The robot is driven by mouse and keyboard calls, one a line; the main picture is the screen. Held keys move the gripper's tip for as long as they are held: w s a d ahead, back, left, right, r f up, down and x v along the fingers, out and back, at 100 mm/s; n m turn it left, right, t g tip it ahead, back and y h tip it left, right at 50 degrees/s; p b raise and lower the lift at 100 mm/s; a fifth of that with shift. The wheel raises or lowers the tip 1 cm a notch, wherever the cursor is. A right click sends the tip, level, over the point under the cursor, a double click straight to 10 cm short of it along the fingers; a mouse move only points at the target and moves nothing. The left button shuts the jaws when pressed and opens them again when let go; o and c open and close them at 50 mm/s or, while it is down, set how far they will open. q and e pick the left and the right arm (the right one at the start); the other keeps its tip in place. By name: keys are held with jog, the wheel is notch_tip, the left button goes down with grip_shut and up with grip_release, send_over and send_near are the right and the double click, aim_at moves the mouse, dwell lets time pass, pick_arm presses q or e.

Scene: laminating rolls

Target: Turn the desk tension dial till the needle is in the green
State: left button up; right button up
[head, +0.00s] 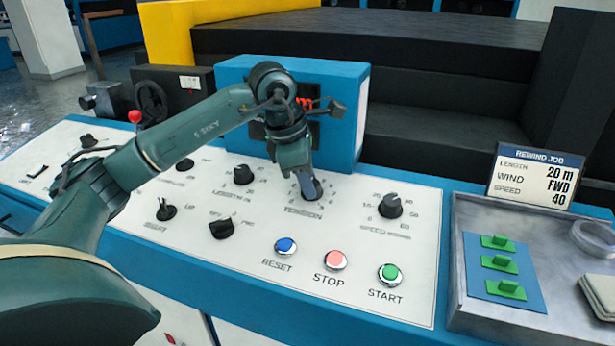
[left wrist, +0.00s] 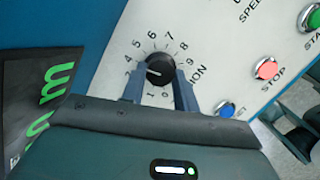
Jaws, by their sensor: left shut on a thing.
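The tension dial (left wrist: 160,67) is a round black knob with a white mark, ringed by numbers on the white desk panel. In the left wrist view its mark points left, roughly toward the 2. My left gripper (left wrist: 158,88) has one finger on each side of the knob and is shut on it. In the head view the left gripper (head: 312,190) reaches down to the dial above the TENSION label and largely hides it. No needle or green zone can be made out in either view. My right gripper is not in view.
The speed knob (head: 390,206) is right of the dial and another black knob (head: 243,174) is left. Reset (head: 286,246), stop (head: 334,260) and start (head: 389,274) buttons lie in front. A blue box (head: 350,120) stands behind, its display partly hidden by my arm.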

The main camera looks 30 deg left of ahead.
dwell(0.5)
pick_arm(q)
jog(key=o, duration=1)
jog(key=shift+r, duration=0.1)
jog(key=v, duration=1.3)
jog(key=shift+p, duration=0.4)
